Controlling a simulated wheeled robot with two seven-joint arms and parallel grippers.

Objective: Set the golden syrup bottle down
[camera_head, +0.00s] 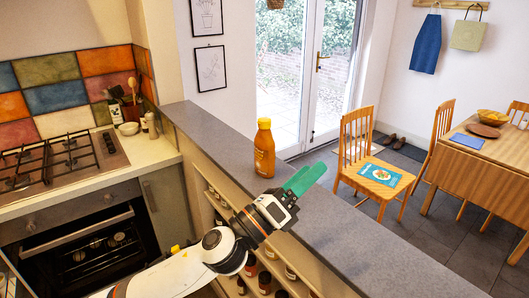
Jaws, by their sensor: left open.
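The golden syrup bottle (264,150) stands upright on the grey counter ledge (222,138). My left gripper (304,180) has green fingers and is just to the right of the bottle and nearer to me. The fingers point up and to the right, away from the bottle, and hold nothing that I can see. They are open, though they overlap from this angle. My right gripper is not in view.
Under the ledge are shelves with several jars (265,279). To the left are a gas hob (60,158) and an oven (85,250). Beyond the ledge stand a wooden chair (358,140) and a table (500,165). The ledge's right part is clear.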

